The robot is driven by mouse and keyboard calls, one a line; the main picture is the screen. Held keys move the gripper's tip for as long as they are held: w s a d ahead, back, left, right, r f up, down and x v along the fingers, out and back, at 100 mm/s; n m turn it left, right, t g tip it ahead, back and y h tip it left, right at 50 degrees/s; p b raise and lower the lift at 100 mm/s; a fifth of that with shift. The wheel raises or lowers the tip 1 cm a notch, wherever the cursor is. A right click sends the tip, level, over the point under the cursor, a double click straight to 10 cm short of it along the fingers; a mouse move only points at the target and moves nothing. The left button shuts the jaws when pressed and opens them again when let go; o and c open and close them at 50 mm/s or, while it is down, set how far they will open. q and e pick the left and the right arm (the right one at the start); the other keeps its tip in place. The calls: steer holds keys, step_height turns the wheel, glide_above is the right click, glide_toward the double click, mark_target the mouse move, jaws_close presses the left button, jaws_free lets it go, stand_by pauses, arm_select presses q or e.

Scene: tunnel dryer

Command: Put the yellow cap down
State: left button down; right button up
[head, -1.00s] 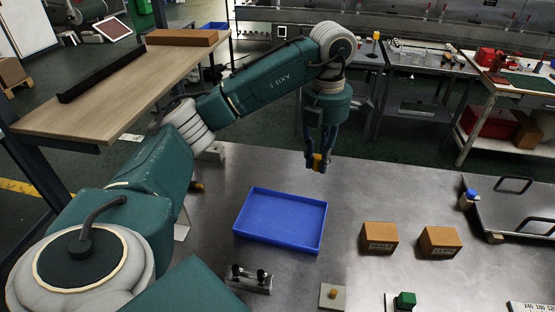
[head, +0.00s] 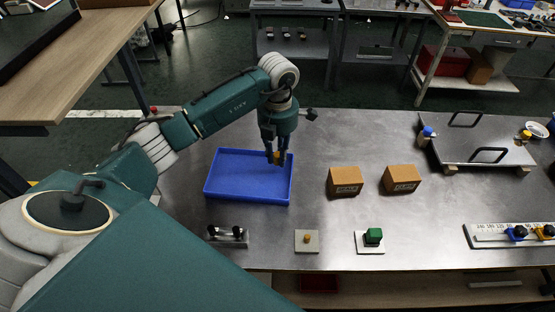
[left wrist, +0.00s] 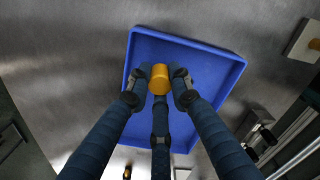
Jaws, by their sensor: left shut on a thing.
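My left gripper (head: 277,158) has its fingers closed around the yellow cap (left wrist: 160,78), an orange-yellow cylinder. The cap also shows between the fingertips in the head view (head: 282,157). The gripper points down over the right part of the blue tray (head: 226,199), a shallow rectangular tray on the metal table. In the left wrist view the cap lies within the outline of the tray (left wrist: 237,68). I cannot tell whether the cap touches the tray floor. My right gripper is not in view.
Two brown boxes (head: 345,181) (head: 402,178) stand right of the tray on the metal table (head: 330,133). A black-knobbed fixture (head: 227,236), a plate with a yellow peg (head: 306,239) and a green block on a white base (head: 372,238) line the front. A raised plate (head: 465,138) stands at right.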

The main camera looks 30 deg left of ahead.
mark_target(278, 170)
arm_select(q)
step_height(278, 170, down, 3)
steer(key=shift+f+p, duration=0.1)
steer(key=shift+p, duration=0.2)
steer(key=shift+f, duration=0.2)
steer(key=c, duration=1.6)
jaws_free()
steer(key=shift+o, duration=0.2)
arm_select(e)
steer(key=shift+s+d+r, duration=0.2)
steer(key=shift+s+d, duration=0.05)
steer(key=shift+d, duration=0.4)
arm_select(q)
steer(key=shift+r, duration=0.5)
step_height(278, 170, up, 11)
steer(key=b, duration=0.3)
steer(key=shift+r+b, duration=0.2)
steer(key=shift+b, duration=0.15)
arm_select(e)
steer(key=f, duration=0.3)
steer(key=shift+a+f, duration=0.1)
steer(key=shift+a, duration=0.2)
